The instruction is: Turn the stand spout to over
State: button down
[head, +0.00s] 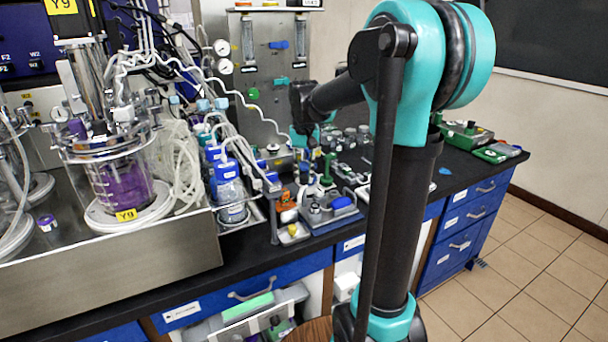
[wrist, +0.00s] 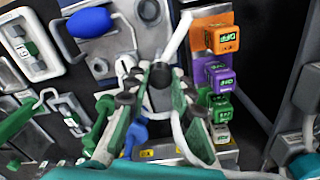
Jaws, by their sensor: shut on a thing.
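My gripper (head: 303,140) is low over the crowded bench, partly hidden by small fittings in the head view. In the wrist view its green-padded fingers (wrist: 160,85) are close together around a dark, round-topped part. A pale spout (wrist: 176,36) runs from that part, slanting up and right beside the orange block. I take this to be the stand spout, held at its base end. The pads hide much of the grip, and the spout is too small to make out in the head view.
Labelled blocks, orange (wrist: 222,39), purple (wrist: 217,74) and green, stand close right of the fingers. A blue knob (wrist: 88,22) on a grey plate is upper left. Bottles with blue caps (head: 228,185) and a glass vessel of purple liquid (head: 122,185) stand to the left.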

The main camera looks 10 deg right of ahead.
aim_at(304, 177)
jog(key=n, duration=0.4)
jog(key=shift+n, duration=1.9)
jog(key=c, duration=1.3)
grip_release()
notch_tip(304, 177, up, 12)
